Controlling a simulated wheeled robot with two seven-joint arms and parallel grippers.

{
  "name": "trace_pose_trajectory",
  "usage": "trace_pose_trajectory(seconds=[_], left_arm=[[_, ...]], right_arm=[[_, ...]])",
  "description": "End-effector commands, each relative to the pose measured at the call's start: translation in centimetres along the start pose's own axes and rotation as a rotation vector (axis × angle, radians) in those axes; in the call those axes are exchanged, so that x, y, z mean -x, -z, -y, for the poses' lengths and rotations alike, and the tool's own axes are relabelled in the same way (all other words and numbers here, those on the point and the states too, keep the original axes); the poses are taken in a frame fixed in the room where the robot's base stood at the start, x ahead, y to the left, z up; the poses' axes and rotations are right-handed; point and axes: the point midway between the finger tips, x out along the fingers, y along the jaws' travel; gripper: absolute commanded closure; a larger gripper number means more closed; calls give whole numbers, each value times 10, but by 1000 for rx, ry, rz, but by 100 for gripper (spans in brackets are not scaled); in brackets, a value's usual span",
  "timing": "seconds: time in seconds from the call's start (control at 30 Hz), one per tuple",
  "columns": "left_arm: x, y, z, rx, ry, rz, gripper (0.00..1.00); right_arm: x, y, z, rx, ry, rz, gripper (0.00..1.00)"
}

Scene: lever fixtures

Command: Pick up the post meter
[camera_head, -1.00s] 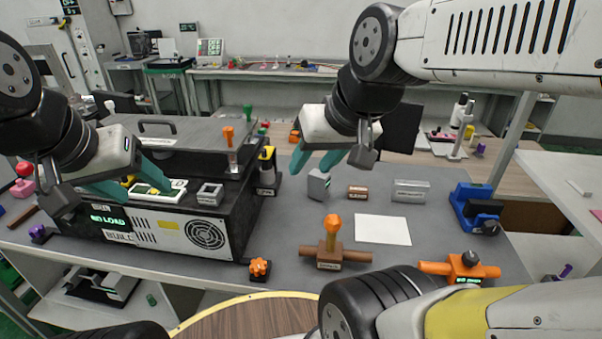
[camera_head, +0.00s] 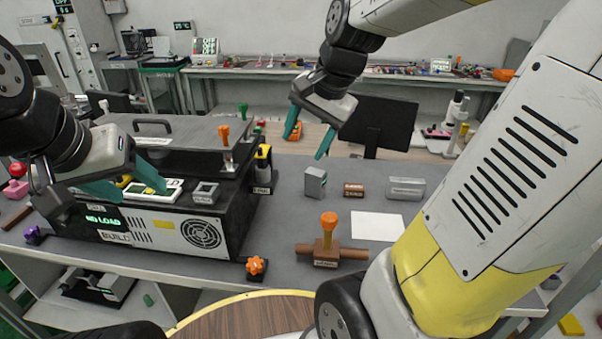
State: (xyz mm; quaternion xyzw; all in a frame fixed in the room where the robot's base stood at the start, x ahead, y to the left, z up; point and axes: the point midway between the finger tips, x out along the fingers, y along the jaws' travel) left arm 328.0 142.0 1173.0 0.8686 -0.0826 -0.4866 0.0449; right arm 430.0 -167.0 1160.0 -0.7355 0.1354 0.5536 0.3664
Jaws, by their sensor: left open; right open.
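A white meter with a small green screen (camera_head: 139,191) lies on top of the black machine box at the left; I take it to be the post meter. My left gripper (camera_head: 142,194) is open over it, with one teal finger at its left end and the other just behind it. I cannot tell whether the fingers touch it, and they hide part of it. My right gripper (camera_head: 308,141) is open and empty, raised above the far part of the table, away from the meter.
The black box (camera_head: 174,240) also carries a grey square frame (camera_head: 206,193) and an orange-topped lever (camera_head: 223,135). A brown fixture with an orange knob (camera_head: 328,245), a grey block (camera_head: 315,182) and white paper (camera_head: 377,226) are on the table. My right arm hides the table's right side.

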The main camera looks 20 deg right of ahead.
Motion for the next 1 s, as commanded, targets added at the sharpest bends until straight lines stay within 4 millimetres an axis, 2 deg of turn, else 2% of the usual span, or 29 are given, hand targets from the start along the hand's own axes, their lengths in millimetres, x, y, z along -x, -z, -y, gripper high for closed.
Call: trace_pose_trajectory(seconds=[0.1,0.27,0.6,0.8,1.0], left_arm=[[0,0,0,0,0,0,42],[0,0,0,0,0,0,42],[0,0,0,0,0,0,42],[0,0,0,0,0,0,42],[0,0,0,0,0,0,42]], right_arm=[[-28,31,7,-260,-57,30,38],[-68,70,10,-607,-145,32,38],[-167,138,-4,-1283,-339,-100,38],[-206,158,-16,-1521,-397,-198,38],[-221,162,-22,-1589,-411,-229,38]])
